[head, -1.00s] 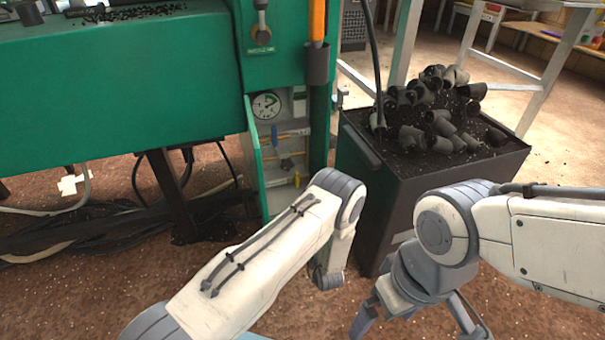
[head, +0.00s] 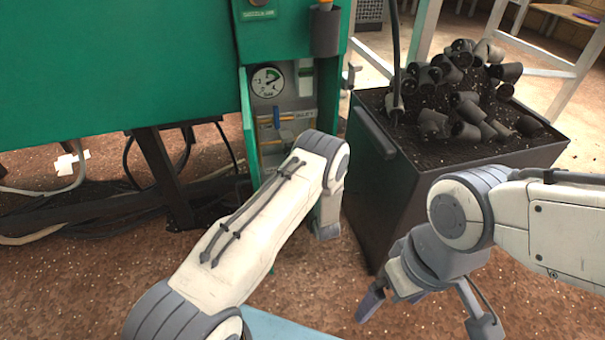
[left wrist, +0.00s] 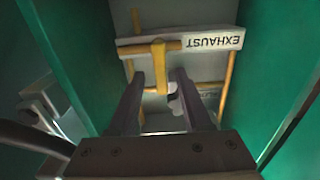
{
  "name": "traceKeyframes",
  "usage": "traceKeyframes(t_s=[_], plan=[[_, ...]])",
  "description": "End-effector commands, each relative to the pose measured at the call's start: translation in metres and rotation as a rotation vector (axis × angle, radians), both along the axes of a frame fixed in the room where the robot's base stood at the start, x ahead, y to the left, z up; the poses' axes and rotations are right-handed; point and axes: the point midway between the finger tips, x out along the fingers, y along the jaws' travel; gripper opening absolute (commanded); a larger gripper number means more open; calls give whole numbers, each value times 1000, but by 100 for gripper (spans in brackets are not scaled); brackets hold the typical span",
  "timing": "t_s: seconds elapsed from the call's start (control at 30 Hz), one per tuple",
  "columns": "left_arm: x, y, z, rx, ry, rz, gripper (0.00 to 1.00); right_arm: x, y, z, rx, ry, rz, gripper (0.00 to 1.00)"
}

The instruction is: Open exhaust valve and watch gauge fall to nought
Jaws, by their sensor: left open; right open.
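The gauge (head: 267,81), a round white dial with a green arc, sits inside the open green cabinet in the head view. Its needle points up and right; the exact reading is too small to tell. In the left wrist view, an upside-down EXHAUST label (left wrist: 216,41) is on a pale plate beside a yellow T-shaped handle (left wrist: 159,66). My left gripper (left wrist: 160,86) is open, its fingers pointing at the handle, one towards each side of its stem; contact cannot be told. In the head view my left arm hides it. My right gripper (head: 428,315) is open and empty above the floor.
Green cabinet walls (left wrist: 275,75) stand close on both sides of my left gripper. A dark bin (head: 375,205) heaped with black plugs (head: 465,100) stands right of the cabinet, behind my right gripper. Cables and dark legs (head: 160,175) are at the left.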

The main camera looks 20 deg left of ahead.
Motion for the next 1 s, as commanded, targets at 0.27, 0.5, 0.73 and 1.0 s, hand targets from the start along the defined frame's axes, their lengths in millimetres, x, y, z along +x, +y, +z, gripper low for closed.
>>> traceKeyframes(t_s=[0.27,0.5,0.73,1.0], plan=[[11,9,1,0,0,1,49,0,0,-8,0,0,0,100],[11,8,1,0,0,0,22,0,0,-7,0,0,0,100],[10,8,1,0,1,0,0,0,0,-7,0,0,0,100],[11,7,1,42,29,0,0,0,0,-3,0,0,0,100]])
